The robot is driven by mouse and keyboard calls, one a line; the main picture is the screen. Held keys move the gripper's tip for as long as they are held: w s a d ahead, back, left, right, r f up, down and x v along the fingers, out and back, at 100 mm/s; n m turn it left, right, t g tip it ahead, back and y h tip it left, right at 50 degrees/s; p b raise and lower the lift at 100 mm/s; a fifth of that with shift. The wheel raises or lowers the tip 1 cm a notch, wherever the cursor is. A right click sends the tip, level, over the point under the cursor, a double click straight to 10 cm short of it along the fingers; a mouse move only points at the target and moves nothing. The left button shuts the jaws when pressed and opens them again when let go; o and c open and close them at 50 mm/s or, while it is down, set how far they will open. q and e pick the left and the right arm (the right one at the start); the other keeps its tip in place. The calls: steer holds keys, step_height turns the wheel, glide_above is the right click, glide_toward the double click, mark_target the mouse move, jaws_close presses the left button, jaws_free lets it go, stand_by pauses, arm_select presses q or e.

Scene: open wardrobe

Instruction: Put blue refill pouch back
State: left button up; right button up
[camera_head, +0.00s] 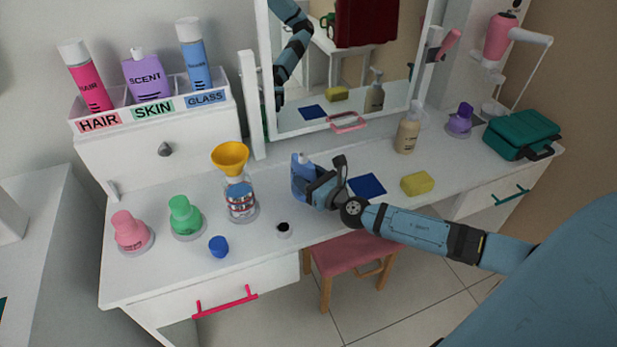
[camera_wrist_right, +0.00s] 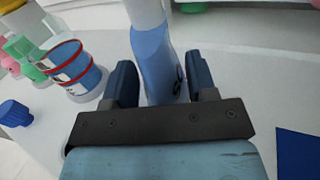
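The blue refill pouch (camera_head: 301,178) stands roughly upright on or just above the middle of the white vanity top. My left gripper is not directly in view.
A white organiser (camera_head: 158,121) labelled HAIR, SKIN and GLASS holds bottles at the back left. Pink (camera_head: 131,231) and green (camera_head: 185,215) capped jars and a blue cap (camera_head: 218,246) stand at left. A blue mat (camera_head: 367,186), yellow sponge (camera_head: 417,183) and pump bottle (camera_head: 408,132) are at right.

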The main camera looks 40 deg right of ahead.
steer(key=shift+o, duration=1.1)
arm_select(q)
steer(key=shift+d+r, duration=0.1)
arm_select(e)
steer(key=shift+r, duration=0.1)
steer(key=shift+r, duration=0.2)
steer(key=s, duration=0.3)
steer(key=s+d, duration=0.1)
steer(key=s, duration=0.3)
steer(key=s+b, duration=0.1)
steer(key=s, duration=0.2)
steer(key=shift+s+d+f, duration=0.15)
steer(key=shift+d, duration=0.15)
steer(key=shift+s+d, duration=0.1)
steer(key=shift+s, duration=0.7)
arm_select(q)
steer(key=shift+w, duration=0.15)
steer(key=shift+d+f, duration=0.1)
steer(key=shift+f, duration=0.1)
